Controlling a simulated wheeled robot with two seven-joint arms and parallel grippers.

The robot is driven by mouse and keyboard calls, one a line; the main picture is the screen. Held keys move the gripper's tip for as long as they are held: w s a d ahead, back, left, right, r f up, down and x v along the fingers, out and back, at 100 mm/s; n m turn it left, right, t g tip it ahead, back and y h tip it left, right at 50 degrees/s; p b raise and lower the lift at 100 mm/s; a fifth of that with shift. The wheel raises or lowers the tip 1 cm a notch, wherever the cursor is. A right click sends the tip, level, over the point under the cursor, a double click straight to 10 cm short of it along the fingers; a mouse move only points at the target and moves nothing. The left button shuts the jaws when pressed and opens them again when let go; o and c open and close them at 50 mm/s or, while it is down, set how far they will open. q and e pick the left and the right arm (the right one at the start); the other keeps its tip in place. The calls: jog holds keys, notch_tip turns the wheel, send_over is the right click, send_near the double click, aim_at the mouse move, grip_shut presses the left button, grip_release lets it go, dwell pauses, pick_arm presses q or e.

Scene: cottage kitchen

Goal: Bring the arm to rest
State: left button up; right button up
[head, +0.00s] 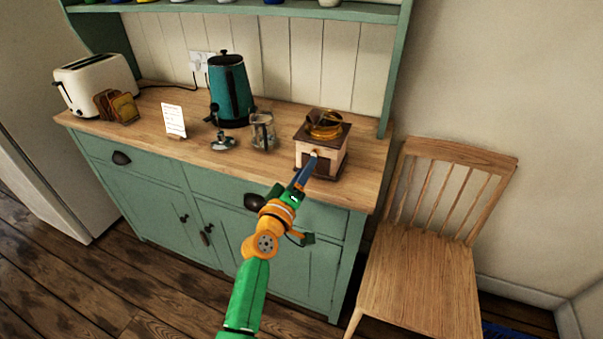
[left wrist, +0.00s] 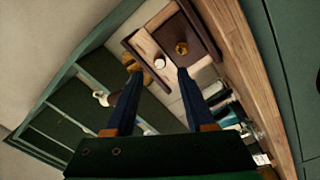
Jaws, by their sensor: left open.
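My left gripper (head: 308,170) is at the front of the coffee grinder (head: 335,158) in the head view. In the left wrist view my left gripper (left wrist: 157,72) has its two blue fingers spread apart with nothing held between them. The grinder (left wrist: 196,30) lies beyond the fingertips there, with a small brass knob on its dark drawer front. Whether a fingertip touches the grinder I cannot tell. The grinder stands upright on the wooden counter (head: 365,165), with a brass top. My right gripper is not in view.
A teal kettle (head: 230,92), a glass jar (head: 262,132), a small metal piece (head: 223,142), a note card (head: 174,120), a toast rack (head: 117,106) and a toaster (head: 97,83) stand on the counter. A wooden chair (head: 425,270) is at the right. Floor at the left front is clear.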

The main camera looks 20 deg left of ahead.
pick_arm(q)
jog(key=s, duration=0.2)
jog(key=shift+s, duration=0.4)
jog(key=s+d+f+m+g, duration=0.2)
jog(key=s+f+g, duration=0.1)
jog(key=f, duration=0.7)
jog(key=s+d+f+m+g, duration=0.1)
jog(key=s+f+m+g, duration=0.15)
jog(key=f, duration=0.65)
jog(key=s+f+m+g, duration=0.3)
jog(key=s+f+g, duration=0.2)
jog(key=s+f, duration=0.8)
jog(key=s+a+f+m+g, duration=0.1)
jog(key=s+f, duration=0.3)
jog(key=s, duration=0.4)
jog(key=s+a+f+m+g, duration=0.2)
jog(key=s+f, duration=0.3)
jog(key=s, duration=0.4)
jog(key=s+a+f+m+g+y, duration=0.1)
jog(key=s+f+g, duration=0.3)
jog(key=s, duration=0.5)
jog(key=shift+a+f+m, duration=0.15)
jog(key=shift+a+m, duration=0.05)
jog(key=shift+m, duration=0.65)
